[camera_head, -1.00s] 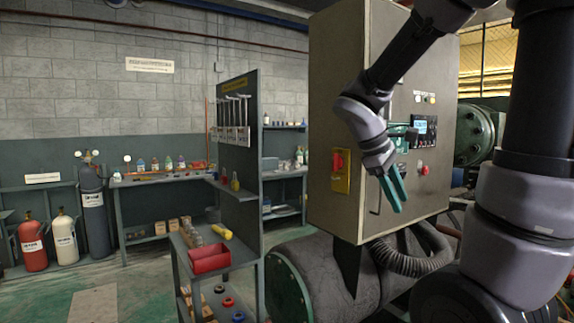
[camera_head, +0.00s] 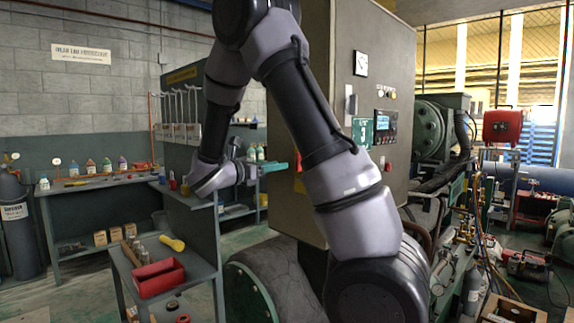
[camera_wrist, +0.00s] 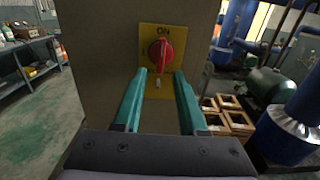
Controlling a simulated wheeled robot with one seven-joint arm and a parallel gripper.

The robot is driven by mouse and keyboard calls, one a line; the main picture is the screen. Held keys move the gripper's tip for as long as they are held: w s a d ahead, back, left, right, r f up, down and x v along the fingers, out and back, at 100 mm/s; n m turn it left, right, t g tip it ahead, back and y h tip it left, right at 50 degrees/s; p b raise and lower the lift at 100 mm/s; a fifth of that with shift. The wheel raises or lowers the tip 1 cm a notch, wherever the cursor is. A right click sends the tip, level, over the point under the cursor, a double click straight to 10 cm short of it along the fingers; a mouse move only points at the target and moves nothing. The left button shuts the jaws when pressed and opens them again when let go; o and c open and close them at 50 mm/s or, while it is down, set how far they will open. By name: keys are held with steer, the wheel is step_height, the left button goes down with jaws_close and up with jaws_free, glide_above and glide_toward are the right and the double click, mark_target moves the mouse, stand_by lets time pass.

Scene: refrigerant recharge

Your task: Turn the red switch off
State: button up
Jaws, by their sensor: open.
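The red switch (camera_wrist: 160,54) is a rotary knob on a yellow plate (camera_wrist: 177,37) on the side of a grey cabinet. Its grip stands about vertical, and the word ON shows above it. My gripper (camera_wrist: 165,76) is open, its two teal fingers pointing toward the switch with the knob ahead between them. The fingers look empty and short of the knob, though the exact gap is hard to judge. In the head view my gripper (camera_head: 284,166) reaches the cabinet's left side, and only a small red piece of the switch (camera_head: 299,186) shows past my arm.
The grey control cabinet (camera_head: 345,50) stands above a large tank (camera_head: 285,270). A shelf cart with a red bin (camera_head: 158,278) and a yellow flashlight (camera_head: 172,243) is at left. Pipes and machinery (camera_head: 432,135) fill the right. Green floor is open at left (camera_wrist: 45,125).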

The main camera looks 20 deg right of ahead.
steer(key=x, duration=0.7)
steer(key=shift+d, duration=0.25)
steer(key=shift+a, duration=0.15)
jaws_close()
steer(key=shift+f, duration=0.1)
stand_by(0.6)
steer(key=n, duration=0.4)
steer(key=shift+n, duration=0.3)
steer(key=n, duration=0.4)
steer(key=shift+a, duration=0.1)
steer(key=shift+n, duration=0.3)
